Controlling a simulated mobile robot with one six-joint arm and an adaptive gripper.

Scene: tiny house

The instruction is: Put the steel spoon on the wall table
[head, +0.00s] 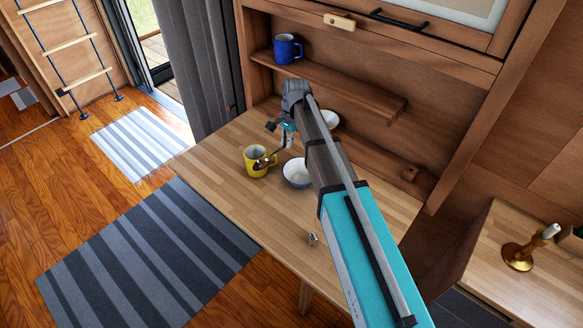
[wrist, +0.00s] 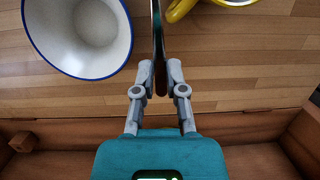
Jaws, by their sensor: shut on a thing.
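The steel spoon (wrist: 157,40) is upright on edge between the fingers of my gripper (wrist: 160,78) in the wrist view. My gripper is shut on it. In the head view my gripper (head: 279,134) is over the back part of the wall table (head: 215,165), and the spoon shows as a small dark shape (head: 263,162) by the yellow mug (head: 254,168). I cannot tell whether the spoon touches the table or the mug. The wood of the table also fills the wrist view behind the spoon (wrist: 230,60).
A white bowl with a blue rim (head: 297,176) stands beside the mug, and another bowl (head: 330,119) is behind my arm. A small shiny item (head: 312,239) lies near the front. A blue mug (head: 287,48) is on the shelf. The table's left part is clear.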

